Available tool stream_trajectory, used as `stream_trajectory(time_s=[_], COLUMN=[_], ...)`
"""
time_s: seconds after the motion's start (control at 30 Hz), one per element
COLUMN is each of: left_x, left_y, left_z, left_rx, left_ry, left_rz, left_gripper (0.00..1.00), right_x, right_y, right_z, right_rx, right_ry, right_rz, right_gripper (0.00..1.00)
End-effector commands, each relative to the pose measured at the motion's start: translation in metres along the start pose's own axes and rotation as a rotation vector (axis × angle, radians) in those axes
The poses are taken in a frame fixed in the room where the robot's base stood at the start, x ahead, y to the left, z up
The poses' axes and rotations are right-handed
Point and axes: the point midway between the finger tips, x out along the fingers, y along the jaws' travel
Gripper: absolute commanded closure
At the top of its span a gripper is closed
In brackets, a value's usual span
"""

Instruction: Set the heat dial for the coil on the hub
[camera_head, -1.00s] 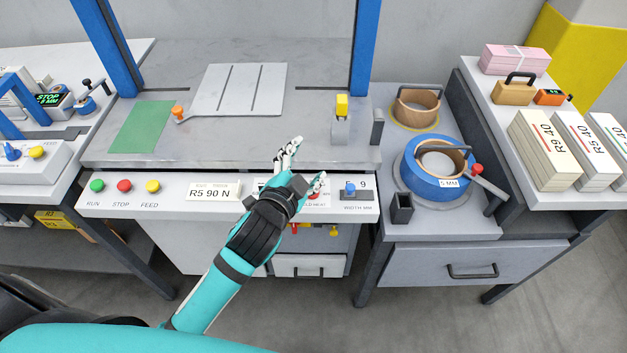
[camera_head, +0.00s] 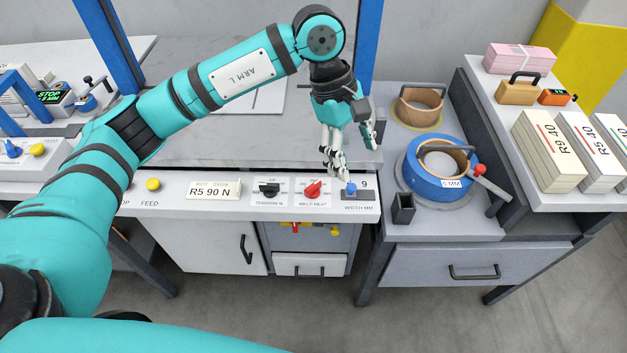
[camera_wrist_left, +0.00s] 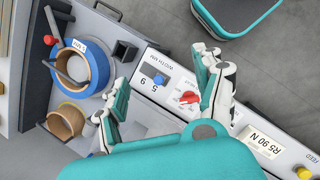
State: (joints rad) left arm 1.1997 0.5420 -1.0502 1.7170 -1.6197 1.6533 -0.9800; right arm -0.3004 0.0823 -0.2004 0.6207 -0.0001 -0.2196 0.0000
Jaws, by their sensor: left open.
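The red WELD HEAT dial (camera_head: 313,189) is on the front panel, between a black tension dial and a blue slider. It also shows in the left wrist view (camera_wrist_left: 188,97); I cannot read its setting. The blue coil (camera_head: 429,182) marked 5 MM sits on the hub at right, with a red-knobbed arm beside it; it also shows in the left wrist view (camera_wrist_left: 88,65). My left gripper (camera_head: 336,172) is open and points down just above and behind the panel, up and right of the red dial, apart from it. In the left wrist view its fingers (camera_wrist_left: 160,75) spread either side of the panel.
The blue width slider (camera_head: 351,189) stands close under my left fingertips, right of the red dial. The black tension dial (camera_head: 269,188) is to the left. A black cup (camera_head: 403,208) and a brown roll (camera_head: 417,105) stand at right. An R5 90 N card (camera_head: 213,190) is on the panel.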

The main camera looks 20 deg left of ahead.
Motion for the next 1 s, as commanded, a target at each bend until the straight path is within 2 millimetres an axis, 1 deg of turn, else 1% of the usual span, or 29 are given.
stream_trajectory(time_s=[0.03, 0.1, 0.2, 0.27, 0.33, 0.47, 0.8, 1.0], left_x=[-0.016, -0.032, -0.046, -0.048, -0.045, -0.027, 0.043, 0.081], left_y=[-0.001, -0.006, -0.011, -0.013, -0.014, -0.016, -0.024, -0.028], left_z=[-0.025, -0.05, -0.069, -0.074, -0.077, -0.083, -0.106, -0.119], left_rx=[0.007, 0.009, 0.006, 0.003, 0.003, 0.003, 0.003, 0.002], left_ry=[0.112, 0.226, 0.316, 0.338, 0.344, 0.34, 0.337, 0.336], left_rz=[-0.023, -0.059, -0.092, -0.102, -0.106, -0.108, -0.108, -0.108], left_gripper=[0.31, 0.31, 0.31, 0.31, 0.31, 0.31, 0.31, 0.31], right_x=[0.0, 0.0, 0.0, 0.0, -0.001, -0.004, -0.016, -0.022], right_y=[0.0, 0.0, 0.0, 0.0, 0.0, 0.0, -0.002, -0.003], right_z=[0.0, 0.0, -0.001, -0.001, -0.001, -0.001, -0.002, -0.003], right_rx=[0.0, 0.0, 0.0, 0.001, 0.001, 0.001, 0.002, 0.003], right_ry=[0.0, 0.0, 0.0, 0.0, 0.0, 0.0, 0.0, 0.001], right_rz=[0.0, 0.0, 0.0, 0.0, 0.0, 0.0, -0.003, -0.004], right_gripper=[0.6, 0.6, 0.6, 0.6, 0.6, 0.6, 0.6, 0.6])
